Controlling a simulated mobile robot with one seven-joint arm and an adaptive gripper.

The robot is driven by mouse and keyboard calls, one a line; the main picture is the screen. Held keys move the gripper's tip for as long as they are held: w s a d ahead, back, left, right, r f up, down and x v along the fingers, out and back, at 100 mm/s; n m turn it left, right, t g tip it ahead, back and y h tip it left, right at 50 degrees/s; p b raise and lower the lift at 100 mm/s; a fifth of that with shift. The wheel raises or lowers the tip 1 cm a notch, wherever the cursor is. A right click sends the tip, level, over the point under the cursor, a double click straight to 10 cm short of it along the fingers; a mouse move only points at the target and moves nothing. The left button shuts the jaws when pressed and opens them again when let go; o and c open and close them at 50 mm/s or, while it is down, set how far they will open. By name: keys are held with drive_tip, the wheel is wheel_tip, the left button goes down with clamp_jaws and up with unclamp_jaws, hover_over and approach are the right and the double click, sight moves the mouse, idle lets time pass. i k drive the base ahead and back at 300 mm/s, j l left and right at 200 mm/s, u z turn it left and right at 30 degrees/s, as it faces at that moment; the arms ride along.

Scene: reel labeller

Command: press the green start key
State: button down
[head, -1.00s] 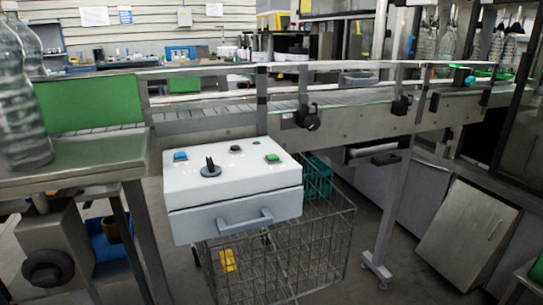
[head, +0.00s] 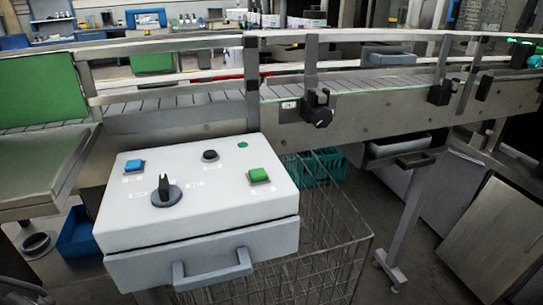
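The green start key (head: 258,175) is a square green button on the right part of the sloped top of a white control box (head: 215,205). A small round green lamp or button (head: 243,145) sits behind it. A blue square key (head: 134,166) is at the back left, a black round button (head: 210,156) at the back middle, and a black rotary knob (head: 165,191) at the front left. The labels beside them are too small to read. Nothing covers the green key. My gripper is not in view.
A drawer handle (head: 212,268) juts from the box front. A wire basket (head: 325,235) stands right of and below the box. A conveyor (head: 400,101) with rails and dark clamp knobs (head: 317,114) runs behind. A metal leg (head: 408,215) stands on the floor at right.

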sight(257, 174)
drive_tip(key=k+j+z, duration=0.2)
drive_tip(key=j+z, duration=0.2)
drive_tip(key=k+j+z, duration=0.6)
drive_tip(key=j+z, duration=0.25)
